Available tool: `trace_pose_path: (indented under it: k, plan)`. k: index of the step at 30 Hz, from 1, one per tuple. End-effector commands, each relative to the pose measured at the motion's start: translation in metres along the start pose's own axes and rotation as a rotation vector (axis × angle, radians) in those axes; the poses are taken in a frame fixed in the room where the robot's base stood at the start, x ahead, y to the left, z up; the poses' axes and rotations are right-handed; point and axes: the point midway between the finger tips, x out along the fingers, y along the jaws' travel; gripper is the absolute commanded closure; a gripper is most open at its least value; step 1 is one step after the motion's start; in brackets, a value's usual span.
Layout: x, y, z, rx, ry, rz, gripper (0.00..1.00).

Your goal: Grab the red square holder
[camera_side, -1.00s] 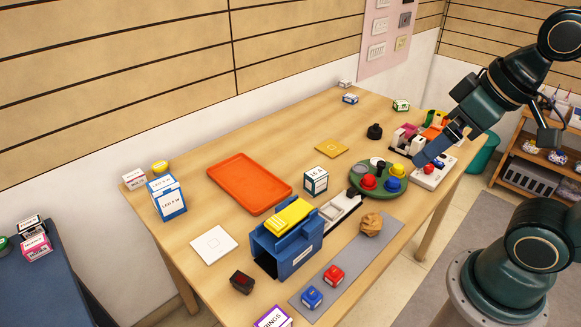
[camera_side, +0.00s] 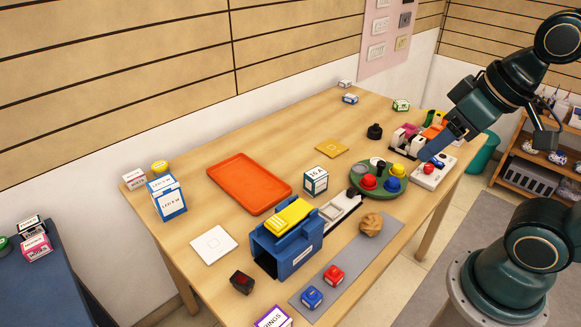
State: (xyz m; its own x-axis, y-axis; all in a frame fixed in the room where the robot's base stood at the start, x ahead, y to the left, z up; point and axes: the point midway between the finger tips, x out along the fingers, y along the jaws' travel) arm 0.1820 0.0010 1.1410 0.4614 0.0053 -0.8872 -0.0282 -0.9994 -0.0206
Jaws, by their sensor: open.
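A small red square holder (camera_side: 333,274) sits on the grey mat (camera_side: 362,262) near the front of the table. A similar blue square holder (camera_side: 312,297) sits beside it, to the lower left, with a gap between them. My gripper (camera_side: 427,154) is far from the red holder, toward the upper right, above the right side of the table near the green round tray. It is open and nothing shows in it. Its fingers are seen side-on and partly overlap in this view.
The green round tray (camera_side: 357,190) carries red, blue and yellow knobs. A white box with a red button (camera_side: 428,168) is beside it. A blue housing with a yellow top (camera_side: 276,257) stands left of the mat.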

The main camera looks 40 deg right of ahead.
Motion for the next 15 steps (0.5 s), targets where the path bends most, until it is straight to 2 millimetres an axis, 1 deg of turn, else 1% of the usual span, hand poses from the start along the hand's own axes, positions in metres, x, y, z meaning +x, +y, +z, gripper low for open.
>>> trace_pose_path:
  k: [5,8,15]
  plan:
    - [0.015,-0.005,-0.006,0.110,-0.046,-0.015,0.44]
    - [0.029,-0.009,-0.010,0.208,-0.083,-0.027,0.44]
    - [0.066,-0.022,-0.016,0.494,-0.196,-0.047,0.44]
